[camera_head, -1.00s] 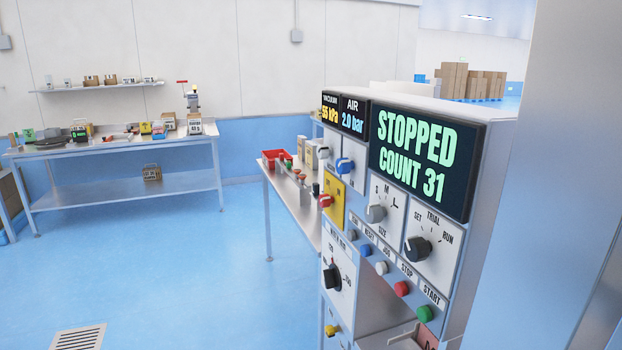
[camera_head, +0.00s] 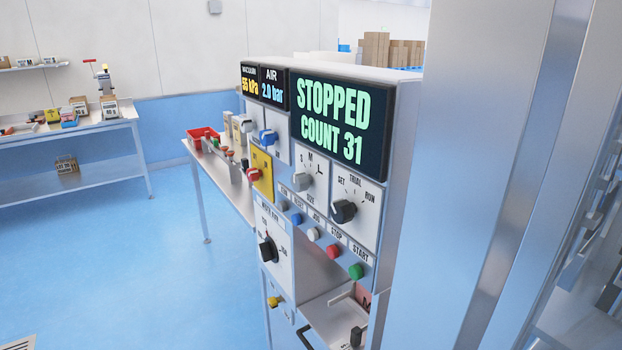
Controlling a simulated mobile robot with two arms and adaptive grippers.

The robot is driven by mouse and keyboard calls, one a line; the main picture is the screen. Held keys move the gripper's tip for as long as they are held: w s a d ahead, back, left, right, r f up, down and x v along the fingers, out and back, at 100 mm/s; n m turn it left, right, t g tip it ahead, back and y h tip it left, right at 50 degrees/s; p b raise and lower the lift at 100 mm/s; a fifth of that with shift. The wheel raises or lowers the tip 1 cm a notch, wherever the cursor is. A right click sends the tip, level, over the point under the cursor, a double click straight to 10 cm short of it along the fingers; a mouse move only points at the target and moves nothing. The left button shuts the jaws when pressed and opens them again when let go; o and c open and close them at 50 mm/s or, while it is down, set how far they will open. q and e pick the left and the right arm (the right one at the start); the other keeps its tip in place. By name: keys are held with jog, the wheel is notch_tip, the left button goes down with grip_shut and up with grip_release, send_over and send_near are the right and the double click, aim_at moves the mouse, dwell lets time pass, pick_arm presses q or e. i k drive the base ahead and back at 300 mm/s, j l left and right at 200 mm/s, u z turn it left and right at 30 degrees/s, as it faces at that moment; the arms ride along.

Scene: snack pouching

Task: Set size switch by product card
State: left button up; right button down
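The size switch (camera_head: 302,181) is a grey knob on a white plate marked S, M and L, below the large display on the machine front. I cannot tell for sure which letter its pointer faces. A pinkish card (camera_head: 364,297) with what looks like an M shows low in the machine, partly hidden; I cannot tell whether it is the product card. The display (camera_head: 338,124) reads STOPPED, COUNT 31. Neither of my grippers is in view.
A black SET/TRIAL/RUN knob (camera_head: 344,211) sits right of the size switch. Below are small buttons, including red STOP (camera_head: 333,251) and green START (camera_head: 355,271). A side table (camera_head: 220,184) with a red bin (camera_head: 203,138) stands behind left. Open blue floor lies left.

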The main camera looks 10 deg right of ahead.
aim_at(301, 181)
jog(key=i+j+z, duration=0.15)
jog(key=z, duration=0.7)
jog(key=i+j+z, duration=0.2)
jog(key=j, duration=0.2)
jog(key=i+j+z, duration=0.15)
jog(key=j, duration=0.25)
jog(key=i+j+z, duration=0.2)
jog(key=j, duration=0.2)
jog(key=j+z, duration=0.2)
jog(key=j, duration=0.25)
jog(key=i+j+z, duration=0.15)
jog(key=j, duration=0.3)
jog(key=i+j, duration=0.1)
jog(key=j, duration=0.7)
jog(key=i+j+z, duration=0.1)
jog(key=j, duration=1.6)
jog(key=z, duration=1.7)
jog(key=l, duration=0.2)
jog(key=i, duration=0.05)
